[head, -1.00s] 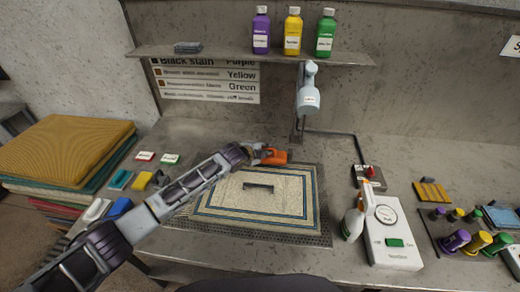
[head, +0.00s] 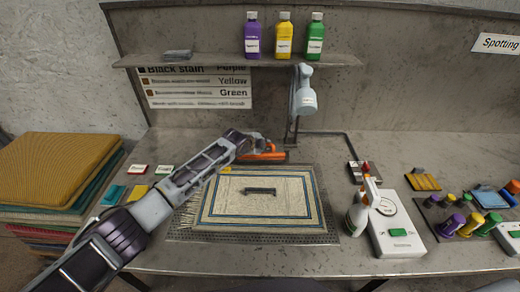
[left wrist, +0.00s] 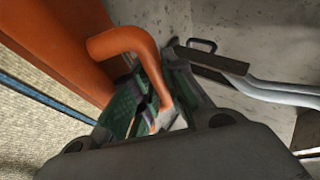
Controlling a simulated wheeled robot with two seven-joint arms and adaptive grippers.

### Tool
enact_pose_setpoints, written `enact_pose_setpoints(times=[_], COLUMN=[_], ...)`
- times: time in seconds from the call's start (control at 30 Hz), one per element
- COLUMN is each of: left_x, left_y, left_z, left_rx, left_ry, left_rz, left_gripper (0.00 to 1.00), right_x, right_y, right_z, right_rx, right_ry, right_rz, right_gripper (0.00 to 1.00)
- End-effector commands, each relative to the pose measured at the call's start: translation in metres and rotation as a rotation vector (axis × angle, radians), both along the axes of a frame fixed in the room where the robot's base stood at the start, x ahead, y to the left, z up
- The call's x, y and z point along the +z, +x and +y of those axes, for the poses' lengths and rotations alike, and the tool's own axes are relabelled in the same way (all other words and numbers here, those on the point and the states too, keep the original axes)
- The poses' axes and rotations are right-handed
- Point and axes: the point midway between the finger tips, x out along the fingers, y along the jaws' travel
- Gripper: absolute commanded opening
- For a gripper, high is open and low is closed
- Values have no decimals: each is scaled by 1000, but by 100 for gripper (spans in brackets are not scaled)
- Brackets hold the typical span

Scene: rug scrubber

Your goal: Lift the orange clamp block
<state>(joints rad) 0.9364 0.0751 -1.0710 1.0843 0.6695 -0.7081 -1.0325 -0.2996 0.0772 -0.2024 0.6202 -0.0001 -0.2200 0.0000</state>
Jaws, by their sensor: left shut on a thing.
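The orange clamp block (head: 265,156) lies at the back edge of the patterned rug (head: 215,205) in the head view. My left gripper (head: 252,145) is at its upper left side and partly covers it. In the left wrist view, a curved orange handle (left wrist: 128,40) runs down between the green-padded fingers of my left gripper (left wrist: 152,105), which are shut on it. The block's long orange body (left wrist: 62,45) shows at the left, beside the rug (left wrist: 40,120). I cannot tell whether the block touches the surface below. My right gripper is not in view.
A grey spray nozzle (head: 304,98) hangs behind the block, under a shelf (head: 220,60) with purple, yellow and green bottles. A white control box (head: 398,240) and a spray bottle (head: 357,215) stand right of the rug. A small dark handle (head: 259,191) lies on the rug.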

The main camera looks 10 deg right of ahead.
Motion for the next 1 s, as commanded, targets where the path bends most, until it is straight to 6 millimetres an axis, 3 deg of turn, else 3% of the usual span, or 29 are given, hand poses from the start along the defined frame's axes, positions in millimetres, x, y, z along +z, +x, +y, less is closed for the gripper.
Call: enact_pose_setpoints(times=[0.33,1.0], left_x=[2,0], left_y=[13,27], left_z=[-2,-5], left_rx=[3,3], left_ry=[27,25], left_rz=[137,131], left_gripper=[0,0], right_x=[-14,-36], right_y=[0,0], right_z=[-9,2], right_rx=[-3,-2], right_ry=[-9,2], right_rz=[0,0], right_gripper=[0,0])
